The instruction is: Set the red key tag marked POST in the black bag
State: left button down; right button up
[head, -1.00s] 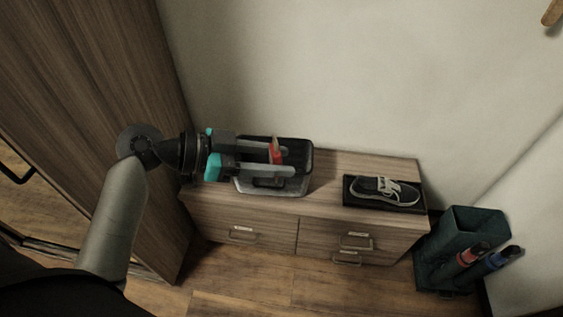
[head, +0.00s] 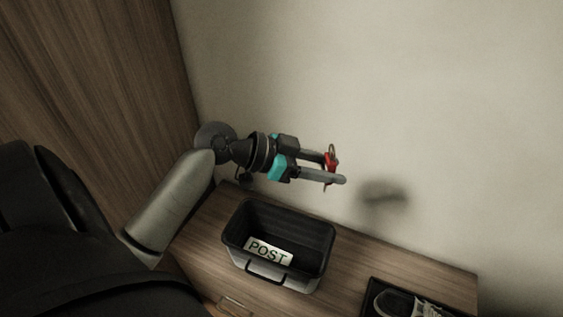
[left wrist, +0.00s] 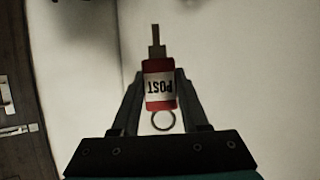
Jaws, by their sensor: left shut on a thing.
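The red key tag (head: 331,160) is between the fingertips of my left gripper (head: 332,168). The left wrist view shows the tag (left wrist: 159,88) with a white label reading POST upside down, a metal ring at one end and a key-like piece at the other. My left gripper (left wrist: 155,92) is shut on it, in the air in front of the wall, above and right of the black open-topped container (head: 321,230). A white POST card (head: 268,251) shows at this container. I see nothing that is clearly a black bag. My right gripper is not in view.
The container stands on a wooden cabinet (head: 205,225). A dark tray (head: 372,288) with a grey shoe (head: 395,303) is at the lower right. A tall wooden panel (head: 110,60) stands at the left. Bare cabinet top lies between container and tray.

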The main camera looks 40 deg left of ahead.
pick_arm(q)
jog(key=w+a+f+n+t+y+b, duration=0.25)
jog(key=w+a+f+b, duration=0.25)
jog(key=a+f+b, duration=0.25)
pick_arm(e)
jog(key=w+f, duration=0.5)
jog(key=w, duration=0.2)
pick_arm(q)
notch_tip(320, 180, down, 20)
jog(key=b, duration=0.9)
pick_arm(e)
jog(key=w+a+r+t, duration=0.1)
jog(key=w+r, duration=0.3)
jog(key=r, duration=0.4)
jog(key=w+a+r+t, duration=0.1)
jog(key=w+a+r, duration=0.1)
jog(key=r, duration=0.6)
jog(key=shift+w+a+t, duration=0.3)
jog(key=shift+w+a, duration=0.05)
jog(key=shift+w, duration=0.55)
pick_arm(q)
jog(key=shift+w+f, duration=0.1)
jog(key=shift+f, duration=0.1)
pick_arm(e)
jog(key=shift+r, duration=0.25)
pick_arm(q)
jog(key=shift+f+b, duration=0.15)
jog(key=shift+b, duration=0.15)
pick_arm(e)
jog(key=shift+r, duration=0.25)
